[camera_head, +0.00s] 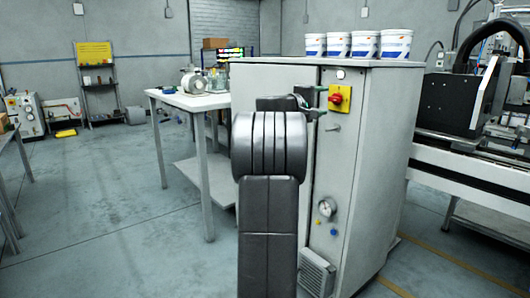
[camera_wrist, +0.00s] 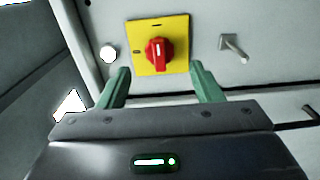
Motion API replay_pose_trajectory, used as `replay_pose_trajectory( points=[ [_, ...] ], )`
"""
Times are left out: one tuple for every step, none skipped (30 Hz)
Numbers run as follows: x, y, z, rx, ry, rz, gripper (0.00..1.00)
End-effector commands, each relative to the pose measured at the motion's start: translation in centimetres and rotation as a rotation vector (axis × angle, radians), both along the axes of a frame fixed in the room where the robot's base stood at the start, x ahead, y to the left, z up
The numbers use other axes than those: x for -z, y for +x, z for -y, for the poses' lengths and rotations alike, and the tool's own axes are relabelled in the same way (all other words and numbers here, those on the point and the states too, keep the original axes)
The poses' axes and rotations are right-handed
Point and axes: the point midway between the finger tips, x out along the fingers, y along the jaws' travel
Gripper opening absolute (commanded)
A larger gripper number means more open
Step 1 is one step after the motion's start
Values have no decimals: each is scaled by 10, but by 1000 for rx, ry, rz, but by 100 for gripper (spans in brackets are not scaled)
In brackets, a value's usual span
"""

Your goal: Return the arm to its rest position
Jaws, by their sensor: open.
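My gripper (camera_wrist: 161,82) is open and empty in the wrist view, its two green fingers spread apart. It faces a grey cabinet panel with a red rotary switch (camera_wrist: 158,52) on a yellow plate (camera_wrist: 179,30). The switch lies beyond and between the fingertips, and I see no contact. In the head view my arm (camera_head: 268,215) rises in the middle, and my gripper (camera_head: 318,103) is partly hidden behind it, just left of the red switch (camera_head: 336,98).
The grey cabinet (camera_head: 385,150) stands close to my arm, with several white tubs (camera_head: 364,45) on top. A metal handle (camera_wrist: 233,47) sticks out right of the switch. A white table (camera_head: 185,99) stands behind left. The floor at left (camera_head: 100,200) is clear.

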Motion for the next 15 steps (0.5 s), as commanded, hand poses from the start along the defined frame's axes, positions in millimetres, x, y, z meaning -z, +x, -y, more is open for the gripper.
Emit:
replay_pose_trajectory(
  points=[
    [1,6,9,3,-1,1,59],
    [1,10,13,3,-1,1,59],
    [1,14,18,2,1,1,59],
    [0,16,22,2,1,1,59],
    [0,19,25,2,0,0,59],
    [0,22,29,2,-1,1,59],
    [0,24,32,1,0,1,59],
    [0,26,34,1,-1,1,59],
    [0,28,37,0,-1,1,59],
    [0,30,38,0,-1,1,59],
    [0,31,40,0,-1,0,59],
    [0,32,41,0,0,0,59],
    [0,32,42,0,0,0,59],
    [0,33,42,0,-1,1,59],
    [-1,33,43,0,-1,1,59]
  ],
)
